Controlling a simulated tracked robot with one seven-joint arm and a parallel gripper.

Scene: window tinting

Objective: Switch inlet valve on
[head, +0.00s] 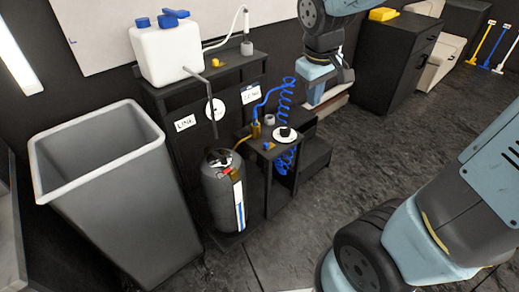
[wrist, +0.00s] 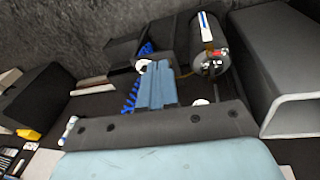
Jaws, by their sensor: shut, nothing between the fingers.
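A small brass valve fitting (head: 256,130) sits on the dark stand, with a blue coiled hose (head: 285,92) and a yellow hose joined near it. A dark pressure tank (head: 222,195) with a red part on top stands below to the left. I cannot tell from the frames which fitting is the inlet valve, or its setting. My gripper (head: 316,94) is shut and empty, in the air right of the stand. In the wrist view my gripper (wrist: 157,68) hides part of the stand; the tank (wrist: 209,55) is to its right and the blue hose (wrist: 131,92) to its left.
A large grey bin (head: 100,150) stands left of the tank. A white container with blue caps (head: 170,52) sits on the upper shelf. A black cabinet (head: 395,60) with a yellow item on top is behind my arm. The floor (head: 350,150) right of the stand is clear.

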